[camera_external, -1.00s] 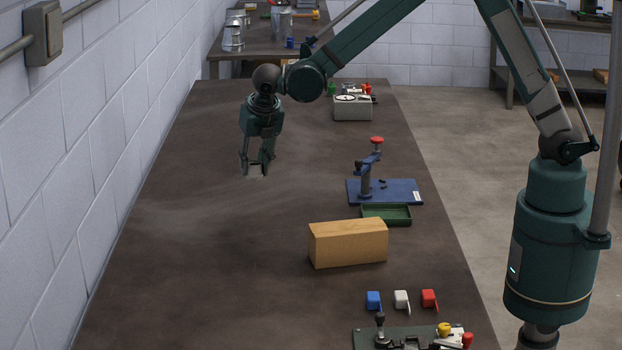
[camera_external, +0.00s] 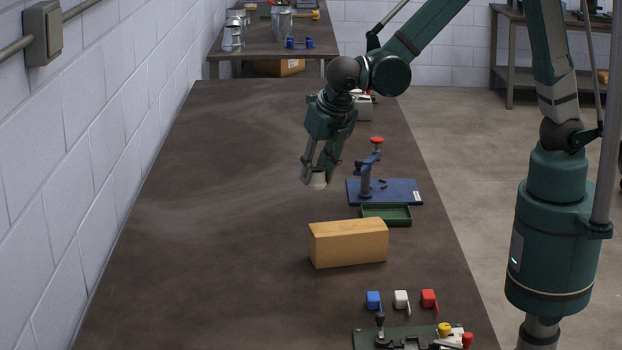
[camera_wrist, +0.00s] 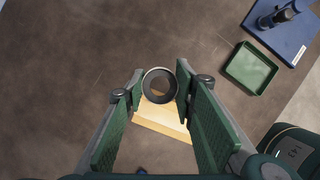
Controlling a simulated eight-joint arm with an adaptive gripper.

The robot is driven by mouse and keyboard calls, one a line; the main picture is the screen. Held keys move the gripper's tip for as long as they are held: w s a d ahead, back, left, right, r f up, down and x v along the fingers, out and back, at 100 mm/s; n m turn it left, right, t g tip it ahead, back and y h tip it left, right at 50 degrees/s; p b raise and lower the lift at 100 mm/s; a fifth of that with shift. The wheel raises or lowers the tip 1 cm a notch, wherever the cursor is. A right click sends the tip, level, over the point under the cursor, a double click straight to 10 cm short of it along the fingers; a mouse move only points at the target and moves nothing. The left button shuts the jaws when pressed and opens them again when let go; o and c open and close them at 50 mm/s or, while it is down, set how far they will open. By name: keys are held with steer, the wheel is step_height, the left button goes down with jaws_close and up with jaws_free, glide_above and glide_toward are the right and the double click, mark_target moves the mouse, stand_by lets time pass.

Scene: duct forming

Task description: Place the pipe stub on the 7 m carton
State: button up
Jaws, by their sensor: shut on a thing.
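My gripper (camera_external: 318,173) is shut on a short round pipe stub (camera_external: 318,181) and holds it above the table, behind and slightly left of the tan box (camera_external: 347,245). In the wrist view the pipe stub (camera_wrist: 159,86) shows as a dark-centred ring between the fingertips, with its open end facing the camera. The tan box (camera_wrist: 160,119) lies beyond it in that view, partly hidden by the fingers. The box is a plain long block on the dark table; I cannot read a "7 m" mark on it.
A blue base with a red-knobbed press (camera_external: 385,192) and a green tray (camera_external: 386,214) stand right of the gripper. Blue, white and red small pieces (camera_external: 401,299) and a green fixture (camera_external: 410,338) are at the front. The table's left half is clear.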

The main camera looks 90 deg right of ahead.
steer(key=s+a+r, duration=0.1)
steer(key=s+a, duration=0.4)
steer(key=s, duration=0.3)
steer(key=shift+a+r+n+p, duration=0.3)
steer(key=shift+p, duration=0.15)
steer(key=shift+f, duration=0.1)
glide_above(344, 224)
steer(key=s+a, duration=0.1)
steer(key=shift+a+f, duration=0.2)
steer(key=shift+f, duration=2.6)
steer(key=shift+f, duration=0.15)
steer(key=shift+f+b, duration=0.4)
steer(key=shift+f, duration=1.55)
steer(key=shift+f, duration=0.2)
steer(key=o, duration=0.9)
steer(key=shift+r, duration=0.25)
